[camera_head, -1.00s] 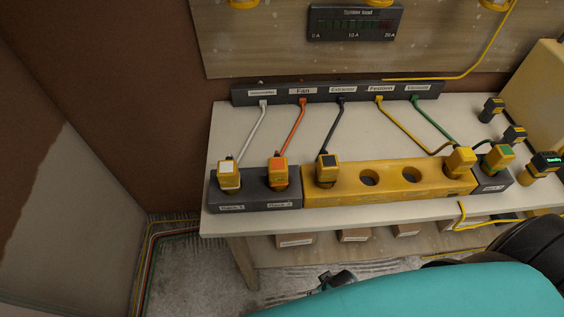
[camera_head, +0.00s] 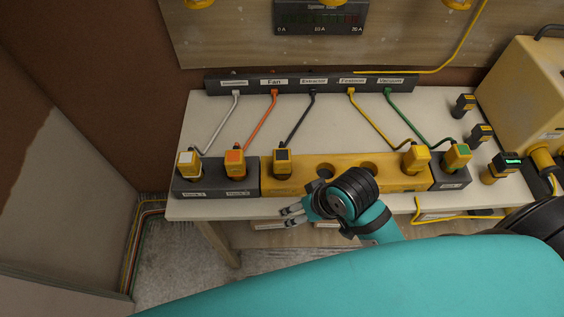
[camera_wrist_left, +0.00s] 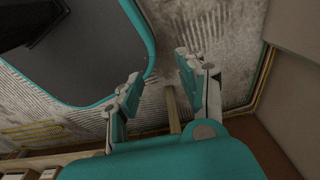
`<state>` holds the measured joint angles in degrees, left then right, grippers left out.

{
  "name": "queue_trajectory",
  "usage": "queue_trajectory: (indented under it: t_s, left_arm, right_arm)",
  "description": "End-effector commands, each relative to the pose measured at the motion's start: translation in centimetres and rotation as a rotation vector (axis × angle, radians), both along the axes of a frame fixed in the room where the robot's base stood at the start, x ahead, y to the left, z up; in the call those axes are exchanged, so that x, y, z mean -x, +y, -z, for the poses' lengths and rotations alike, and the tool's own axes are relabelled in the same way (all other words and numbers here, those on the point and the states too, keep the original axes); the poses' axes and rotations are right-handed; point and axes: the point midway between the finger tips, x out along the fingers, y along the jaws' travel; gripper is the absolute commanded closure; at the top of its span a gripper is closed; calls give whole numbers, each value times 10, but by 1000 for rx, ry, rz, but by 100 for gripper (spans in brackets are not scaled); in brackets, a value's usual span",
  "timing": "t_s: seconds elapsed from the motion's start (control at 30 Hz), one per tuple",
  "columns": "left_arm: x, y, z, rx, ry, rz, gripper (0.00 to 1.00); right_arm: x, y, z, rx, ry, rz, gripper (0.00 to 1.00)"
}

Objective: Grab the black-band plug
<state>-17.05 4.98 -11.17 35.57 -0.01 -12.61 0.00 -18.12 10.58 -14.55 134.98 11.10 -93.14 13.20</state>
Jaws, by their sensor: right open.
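The black-band plug (camera_head: 283,166) is yellow with a black top. It sits upright in the left end of the yellow socket strip (camera_head: 400,181), with a dark cable running back to the label "Extractor". My right gripper (camera_head: 288,215) is open and empty at the front edge of the bench, in front of and below this plug, its fingers pointing left. They do not touch the plug. My left gripper (camera_wrist_left: 158,72) shows in the left wrist view, open and empty above the floor. It is not visible in the head view.
White-topped (camera_head: 187,163) and orange-topped (camera_head: 235,163) plugs stand left of the black one in a grey block (camera_head: 210,190). A yellow plug (camera_head: 416,158) and a green-topped plug (camera_head: 457,155) stand at right. Loose plugs and a beige box (camera_head: 525,90) occupy the bench's right side.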

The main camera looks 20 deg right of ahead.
Motion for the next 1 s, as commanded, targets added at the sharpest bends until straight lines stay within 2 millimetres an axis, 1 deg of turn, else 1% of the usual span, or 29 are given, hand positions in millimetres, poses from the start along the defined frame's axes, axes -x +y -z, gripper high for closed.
queue_trajectory:
  t_s: [0.03, 0.17, 0.3, 0.43, 0.57, 0.7, 0.8, 0.9, 1.0]
  left_arm:
    - [0, -2, 0, 2, 0, 1, 60]
    - [1, -8, 0, 10, 1, 4, 60]
    - [1, -13, 0, 15, 2, 5, 60]
    - [2, -13, -1, 15, 3, 5, 60]
    - [4, -12, -1, 14, 5, 5, 60]
    - [4, -9, -1, 11, 5, 4, 60]
    - [4, -8, -1, 9, 5, 3, 60]
    - [3, -6, -1, 7, 5, 2, 60]
    - [3, -6, -1, 7, 5, 1, 60]
  right_arm:
    - [-11, 9, -6, -22, -3, -6, 31]
    - [-31, 33, -20, -84, 20, -13, 31]
    - [-55, 58, -41, -132, 67, -21, 31]
    - [-78, 72, -68, -126, 147, -2, 31]
    - [-97, 68, -95, -64, 230, 65, 31]
    - [-115, 50, -127, 30, 297, 188, 31]
    - [-124, 35, -148, 85, 328, 280, 31]
    - [-129, 23, -163, 124, 346, 354, 31]
    - [-131, 17, -170, 143, 358, 397, 31]
